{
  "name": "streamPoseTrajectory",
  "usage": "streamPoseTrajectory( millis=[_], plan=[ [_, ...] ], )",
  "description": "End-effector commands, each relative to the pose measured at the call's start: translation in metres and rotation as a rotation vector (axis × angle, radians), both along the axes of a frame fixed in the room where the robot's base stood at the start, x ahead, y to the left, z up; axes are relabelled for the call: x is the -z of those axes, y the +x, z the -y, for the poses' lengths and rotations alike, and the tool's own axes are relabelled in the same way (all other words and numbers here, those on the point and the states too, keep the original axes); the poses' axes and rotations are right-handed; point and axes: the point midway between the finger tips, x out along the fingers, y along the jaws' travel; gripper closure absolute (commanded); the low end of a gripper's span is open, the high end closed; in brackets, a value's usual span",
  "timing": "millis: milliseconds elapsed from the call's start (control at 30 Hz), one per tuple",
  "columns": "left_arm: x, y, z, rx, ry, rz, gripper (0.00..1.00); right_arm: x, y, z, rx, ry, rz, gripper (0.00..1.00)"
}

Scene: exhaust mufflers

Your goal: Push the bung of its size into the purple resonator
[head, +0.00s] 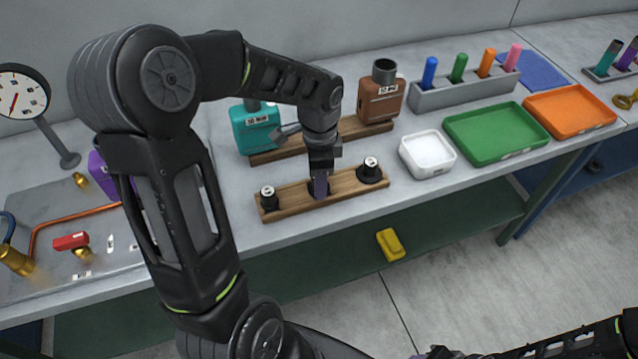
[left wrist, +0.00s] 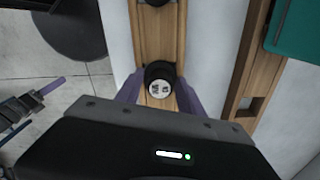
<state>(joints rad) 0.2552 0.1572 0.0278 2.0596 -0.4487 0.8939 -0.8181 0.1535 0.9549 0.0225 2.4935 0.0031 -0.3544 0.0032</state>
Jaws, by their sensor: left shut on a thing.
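My left gripper (head: 319,187) points down over the front wooden rack (head: 341,186) and is shut on the middle black bung (left wrist: 160,84), which has a white label on top. In the left wrist view the bung sits between the two fingers over the rack; I cannot tell whether it is lifted. Another bung (head: 268,198) stands at the rack's left end and one (head: 370,170) at its right end. The purple resonator (head: 98,171) is at the left, mostly hidden behind my left arm. My right gripper (head: 438,352) is partly visible at the bottom edge, its jaws unclear.
A teal resonator (head: 254,129) and a brown resonator (head: 381,98) stand on the rear wooden rack (head: 353,126). A white tray (head: 427,153), green tray (head: 497,132) and orange tray (head: 569,109) lie to the right. A gauge (head: 20,92) and copper pipe (head: 75,219) are left.

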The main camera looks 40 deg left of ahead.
Motion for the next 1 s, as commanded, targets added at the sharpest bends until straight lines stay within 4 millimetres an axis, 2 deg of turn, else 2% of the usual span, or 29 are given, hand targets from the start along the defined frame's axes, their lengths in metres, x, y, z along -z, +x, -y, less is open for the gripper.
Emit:
streamPoseTrajectory(
  millis=[233, 367, 800, 1000],
  plan=[
    [-0.003, 0.001, 0.0, 0.0, 0.001, 0.002, 0.91, 0.0, 0.0, 0.0, 0.0, 0.0, 0.0, 0.67],
    [-0.014, 0.001, 0.0, 0.0, 0.002, 0.004, 0.91, 0.002, 0.0, 0.0, 0.0, 0.0, 0.0, 0.67],
    [-0.088, 0.001, 0.0, 0.0, 0.001, 0.004, 0.91, 0.008, 0.001, 0.0, -0.001, 0.003, 0.003, 0.67],
    [-0.1, 0.0, 0.0, 0.001, 0.0, 0.0, 0.91, 0.008, 0.001, -0.001, -0.001, 0.002, 0.004, 0.67]
  ],
)
